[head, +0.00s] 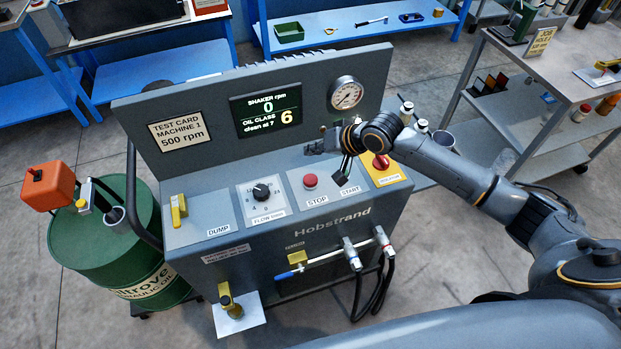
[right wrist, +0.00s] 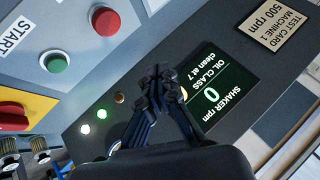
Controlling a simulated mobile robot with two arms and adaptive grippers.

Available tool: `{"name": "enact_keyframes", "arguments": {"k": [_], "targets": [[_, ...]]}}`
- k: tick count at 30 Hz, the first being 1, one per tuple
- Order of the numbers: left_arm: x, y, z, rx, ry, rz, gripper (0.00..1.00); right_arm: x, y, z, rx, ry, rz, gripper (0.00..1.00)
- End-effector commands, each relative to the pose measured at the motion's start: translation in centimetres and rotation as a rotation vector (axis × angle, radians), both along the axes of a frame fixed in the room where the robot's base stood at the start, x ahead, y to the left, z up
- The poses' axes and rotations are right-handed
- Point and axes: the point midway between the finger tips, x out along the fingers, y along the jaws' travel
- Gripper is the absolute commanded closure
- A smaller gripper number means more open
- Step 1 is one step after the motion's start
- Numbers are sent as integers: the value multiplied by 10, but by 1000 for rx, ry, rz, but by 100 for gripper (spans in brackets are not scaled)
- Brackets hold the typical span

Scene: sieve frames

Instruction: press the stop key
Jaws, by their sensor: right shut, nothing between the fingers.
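The stop key is a round red button (head: 311,181) above the STOP label on the console's sloped panel. It shows clear and uncovered in the right wrist view (right wrist: 106,20). The green start key (right wrist: 54,62) sits beside it; in the head view my gripper partly hides it. My right gripper (head: 318,147) is shut and empty. Its fingertips (right wrist: 160,75) are in front of the console's upright back panel, beyond the stop key and apart from it. My left gripper is not in view.
A red rotary switch on a yellow plate (head: 381,162) is right of the start key. The flow knob (head: 261,191) and yellow dump lever (head: 178,210) are left of the stop key. The display (head: 266,109) reads shaker 0 rpm, oil class 6. A green drum (head: 140,250) stands left.

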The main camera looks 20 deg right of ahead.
Motion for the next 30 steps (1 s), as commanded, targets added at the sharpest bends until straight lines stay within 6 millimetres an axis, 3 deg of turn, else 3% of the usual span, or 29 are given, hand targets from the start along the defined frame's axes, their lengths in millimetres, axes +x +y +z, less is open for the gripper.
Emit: {"name": "enact_keyframes", "arguments": {"k": [8,18,24,30], "targets": [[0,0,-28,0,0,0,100,0,0,-25,-1,0,2,100],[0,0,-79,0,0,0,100,0,0,-68,-2,-1,1,100],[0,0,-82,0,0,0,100,0,0,-83,0,1,1,100],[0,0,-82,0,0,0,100,0,0,-87,-1,0,0,100]]}}
